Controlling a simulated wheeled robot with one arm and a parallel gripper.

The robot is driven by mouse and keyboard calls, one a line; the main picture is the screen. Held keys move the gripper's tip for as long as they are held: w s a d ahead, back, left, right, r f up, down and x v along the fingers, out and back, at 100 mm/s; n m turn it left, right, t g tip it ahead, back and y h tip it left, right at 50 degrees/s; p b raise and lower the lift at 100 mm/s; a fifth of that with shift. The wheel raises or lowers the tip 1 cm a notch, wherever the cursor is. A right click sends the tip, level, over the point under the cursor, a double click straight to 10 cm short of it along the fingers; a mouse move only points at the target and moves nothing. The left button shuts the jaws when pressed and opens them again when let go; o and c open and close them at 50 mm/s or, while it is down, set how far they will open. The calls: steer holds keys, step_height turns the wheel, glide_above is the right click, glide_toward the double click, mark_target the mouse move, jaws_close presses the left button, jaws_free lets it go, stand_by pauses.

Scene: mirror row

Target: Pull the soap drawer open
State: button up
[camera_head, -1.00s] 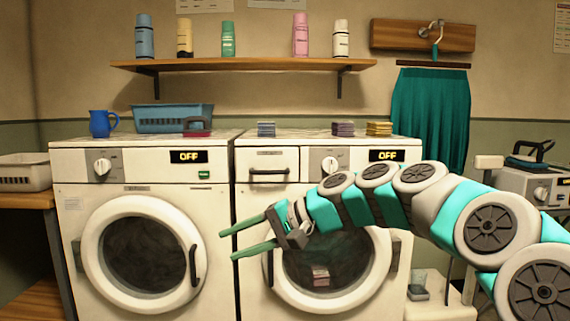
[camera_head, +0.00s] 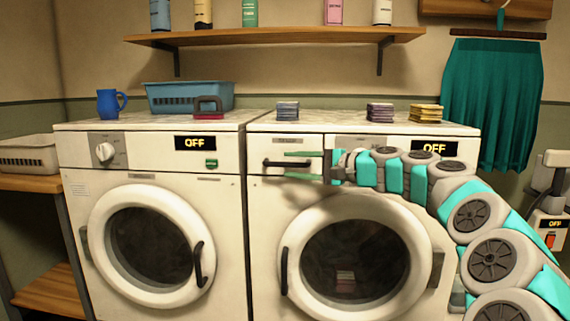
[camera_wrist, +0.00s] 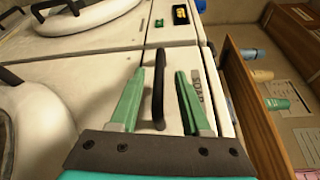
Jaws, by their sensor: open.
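The soap drawer (camera_head: 258,152) is the white panel at the upper left of the right washer's front, and it looks shut and flush. Its dark bar handle (camera_head: 272,162) lies level across it. My gripper (camera_head: 286,165) is at the drawer front, with its green fingers open, one above and one below the handle. In the wrist view the handle (camera_wrist: 158,85) stands between the two spread fingers of my gripper (camera_wrist: 160,78), nearer the left one. A label reading SOAP (camera_wrist: 197,84) is beside the right finger. I cannot tell whether a finger touches the drawer face.
The right washer's round door (camera_head: 350,205) is closed below my arm. The left washer (camera_head: 220,230) stands close beside it. A blue basket (camera_head: 180,100), a blue mug (camera_head: 107,103) and small stacks (camera_head: 380,112) sit on top. A shelf (camera_head: 270,38) hangs above.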

steer(key=shift+x, duration=1.6)
steer(key=shift+c, duration=0.2)
jaws_close()
